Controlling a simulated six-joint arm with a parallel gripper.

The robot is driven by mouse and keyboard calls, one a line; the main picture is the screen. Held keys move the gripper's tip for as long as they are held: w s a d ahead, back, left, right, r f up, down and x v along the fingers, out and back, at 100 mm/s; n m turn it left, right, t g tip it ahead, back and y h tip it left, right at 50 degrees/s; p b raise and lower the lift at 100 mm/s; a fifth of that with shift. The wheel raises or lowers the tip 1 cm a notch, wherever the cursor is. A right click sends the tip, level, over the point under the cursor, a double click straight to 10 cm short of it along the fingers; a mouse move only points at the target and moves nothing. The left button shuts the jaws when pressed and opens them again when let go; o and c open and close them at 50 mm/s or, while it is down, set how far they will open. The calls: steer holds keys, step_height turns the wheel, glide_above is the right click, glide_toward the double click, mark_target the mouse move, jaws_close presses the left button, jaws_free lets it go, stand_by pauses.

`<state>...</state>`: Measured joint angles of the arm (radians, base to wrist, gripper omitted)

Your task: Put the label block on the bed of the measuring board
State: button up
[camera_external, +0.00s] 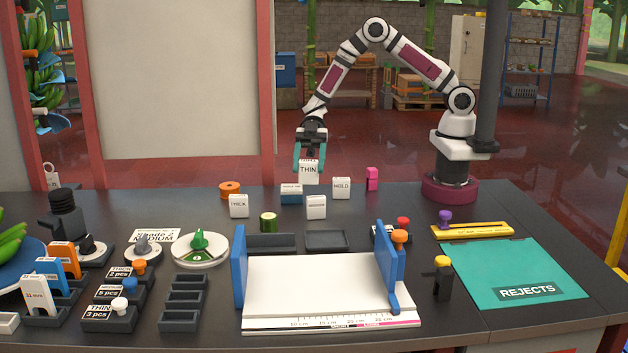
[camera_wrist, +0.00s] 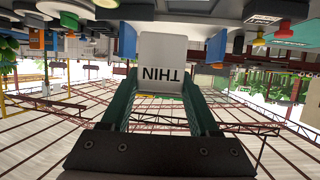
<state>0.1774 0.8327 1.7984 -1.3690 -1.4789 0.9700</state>
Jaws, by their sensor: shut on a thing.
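A white label block (camera_external: 308,171) marked THIN is held upright in my gripper (camera_external: 310,153) above the back of the table. In the wrist view the same block (camera_wrist: 162,62) sits upside down between the green fingers of my gripper (camera_wrist: 162,90). The measuring board (camera_external: 318,282) lies at the front middle of the table, with a bare white bed, a blue wall on each side and a printed scale along its front edge. My gripper is behind the board, well away from it.
Other label blocks marked THICK (camera_external: 239,206), HOLD (camera_external: 341,187) and one more white block (camera_external: 316,207) stand below my gripper. A blue block (camera_external: 291,194), an orange ring (camera_external: 230,188) and a pink piece (camera_external: 372,178) are nearby. A green REJECTS mat (camera_external: 515,270) lies at right.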

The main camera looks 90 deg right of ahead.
steer(key=w+a+r+m+t, duration=0.15)
steer(key=w+a, duration=0.25)
steer(key=a, duration=0.4)
steer(key=w+a+m+t, duration=0.1)
steer(key=w+a+t, duration=0.15)
steer(key=a, duration=0.65)
steer(key=shift+m+g+h, duration=0.25)
steer(key=shift+g+h, duration=0.15)
steer(key=shift+h, duration=0.1)
steer(key=a+f, duration=0.2)
steer(key=a, duration=0.1)
steer(key=a+f, duration=0.2)
steer(key=a, duration=0.2)
steer(key=s+a+f, duration=0.1)
steer(key=a+f, duration=0.1)
steer(key=a, duration=0.2)
steer(key=shift+f, duration=0.3)
step_height(320, 180, down, 3)
steer(key=shift+a+f, duration=0.1)
steer(key=shift+f, duration=0.4)
steer(key=o, duration=1.4)
steer(key=shift+f, duration=0.1)
steer(key=shift+c, duration=0.2)
